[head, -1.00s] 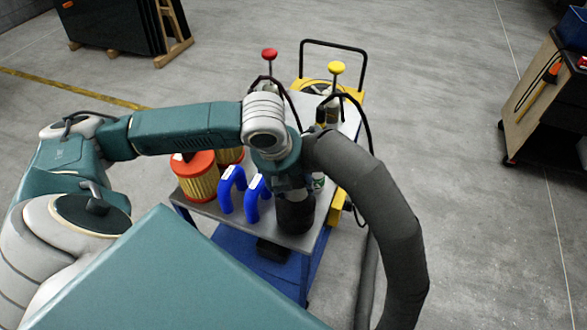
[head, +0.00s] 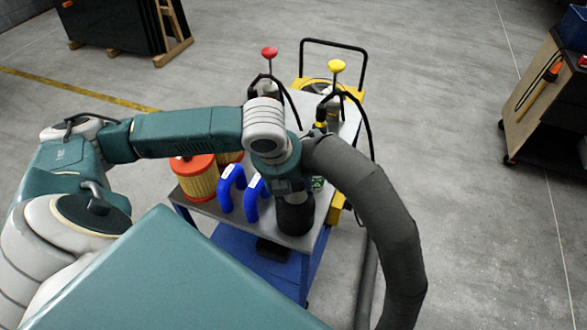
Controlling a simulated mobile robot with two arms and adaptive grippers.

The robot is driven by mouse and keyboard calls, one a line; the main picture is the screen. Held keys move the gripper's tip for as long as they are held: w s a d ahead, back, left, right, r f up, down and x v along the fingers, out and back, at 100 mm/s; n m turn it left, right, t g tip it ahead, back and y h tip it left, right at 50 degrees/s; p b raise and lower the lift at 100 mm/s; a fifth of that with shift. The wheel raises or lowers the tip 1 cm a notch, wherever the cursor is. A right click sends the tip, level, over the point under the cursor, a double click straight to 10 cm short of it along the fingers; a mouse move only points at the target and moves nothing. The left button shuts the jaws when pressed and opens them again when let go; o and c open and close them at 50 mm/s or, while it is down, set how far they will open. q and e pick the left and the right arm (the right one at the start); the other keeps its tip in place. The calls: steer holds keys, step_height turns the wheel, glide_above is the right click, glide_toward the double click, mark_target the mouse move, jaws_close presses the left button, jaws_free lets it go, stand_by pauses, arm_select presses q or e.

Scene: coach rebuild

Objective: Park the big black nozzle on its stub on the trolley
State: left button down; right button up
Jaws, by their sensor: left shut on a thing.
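The big black nozzle (head: 295,217) shows below my left gripper (head: 293,192), at the near right corner of the trolley top (head: 305,243). The gripper is shut on it, with the fingers mostly hidden under the wrist. A thick dark grey hose (head: 372,195) arches from the held part to the right and down to the floor. The stub is not visible, and I cannot tell whether the nozzle touches the trolley. My right gripper is not in view.
Two blue bent pipes (head: 227,193) and orange-topped filters (head: 196,176) stand left of the nozzle. Pump bottles with a red knob (head: 269,53) and a yellow knob (head: 337,66) stand behind. A yellow cart (head: 318,84) is beyond. Floor at right is clear up to a wooden cabinet (head: 535,100).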

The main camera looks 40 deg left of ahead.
mark_target(287, 207)
arm_select(q)
steer(key=shift+s+f, duration=0.1)
steer(key=shift+f, duration=0.15)
steer(key=c, duration=0.6)
jaws_free()
steer(key=shift+f, duration=0.1)
steer(key=o, duration=0.4)
steer(key=shift+s+r+p, duration=0.1)
steer(key=shift+r+p, duration=0.5)
steer(key=shift+r, duration=0.05)
steer(key=p+v, duration=0.6)
steer(key=p, duration=0.1)
steer(key=shift+s+r+p, duration=0.25)
steer(key=shift+r+p, duration=0.05)
